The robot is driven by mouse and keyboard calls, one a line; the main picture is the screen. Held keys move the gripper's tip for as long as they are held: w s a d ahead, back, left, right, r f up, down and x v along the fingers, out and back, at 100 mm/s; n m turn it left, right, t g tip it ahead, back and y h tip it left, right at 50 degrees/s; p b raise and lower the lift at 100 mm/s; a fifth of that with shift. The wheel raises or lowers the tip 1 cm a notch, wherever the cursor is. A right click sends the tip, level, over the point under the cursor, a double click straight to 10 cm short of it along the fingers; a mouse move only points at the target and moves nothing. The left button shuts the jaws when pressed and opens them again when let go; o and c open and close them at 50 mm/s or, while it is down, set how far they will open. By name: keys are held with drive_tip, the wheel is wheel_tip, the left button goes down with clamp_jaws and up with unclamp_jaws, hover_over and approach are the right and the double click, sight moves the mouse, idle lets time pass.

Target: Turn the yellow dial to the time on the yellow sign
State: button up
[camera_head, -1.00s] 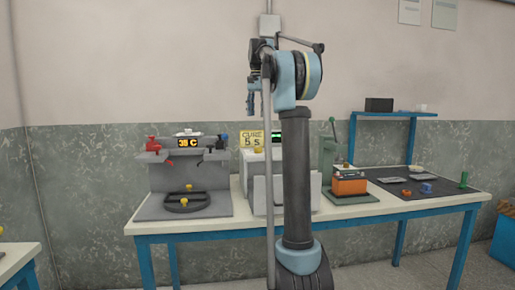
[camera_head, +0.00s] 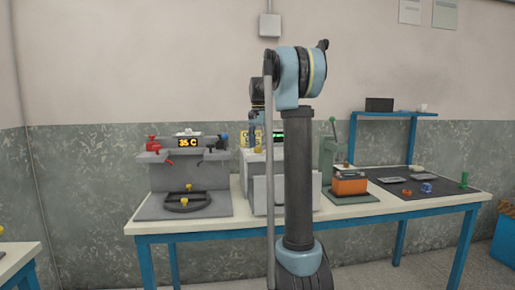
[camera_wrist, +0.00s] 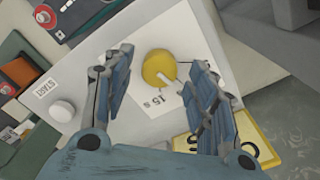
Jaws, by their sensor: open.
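The yellow dial (camera_wrist: 158,69) sits on top of the pale machine, between and beyond my fingers in the wrist view. A white pointer on it aims toward the lower right, and a "15 s" label lies beside it. My gripper (camera_wrist: 163,88) is open above the dial, one finger to each side; I cannot tell whether they touch it. The yellow sign (camera_wrist: 250,146) is partly hidden behind my right finger. In the head view the sign (camera_head: 244,138) is mostly covered by my gripper and the machine (camera_head: 258,180) stands partly behind my arm.
A white START button (camera_wrist: 62,110) is on the same machine. A grey station with red and blue taps and a display reading 35 C (camera_head: 188,142) stands to the left. A green press (camera_head: 328,155) and an orange battery (camera_head: 349,184) are to the right.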

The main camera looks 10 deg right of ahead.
drive_tip(key=shift+f, duration=0.4)
drive_tip(key=c, duration=1)
drive_tip(key=shift+c, duration=0.2)
drive_tip(key=shift+n, duration=0.3)
drive_tip(key=n, duration=0.4)
drive_tip(key=shift+n, duration=2.2)
